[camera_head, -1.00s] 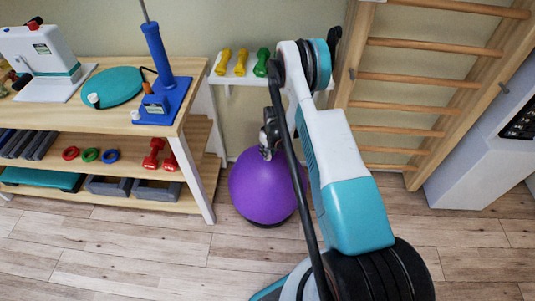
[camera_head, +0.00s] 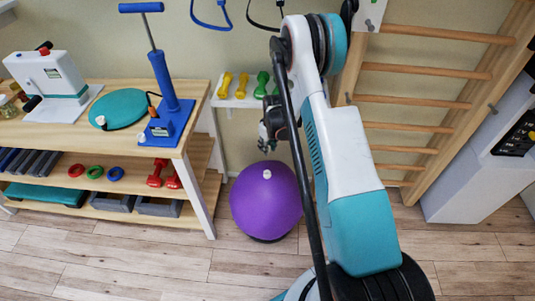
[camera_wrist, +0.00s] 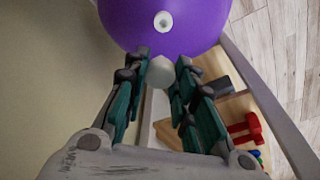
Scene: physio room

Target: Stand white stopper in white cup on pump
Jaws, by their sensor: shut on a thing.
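My gripper (camera_wrist: 160,85) is shut on a small white stopper (camera_wrist: 158,73), which sits between the fingertips in the wrist view. In the head view my gripper (camera_head: 268,143) is above the purple ball, and the stopper cannot be made out clearly there. The blue pump (camera_head: 163,90) stands upright on the wooden bench at the left, with a tall handle and a blue base. A small white piece at the base's front left corner looks like the white cup (camera_head: 142,137); its inside is too small to see.
A teal disc (camera_head: 120,106) and a white machine (camera_head: 48,78) share the bench (camera_head: 30,132). Wall bars (camera_head: 420,105) stand at the right.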

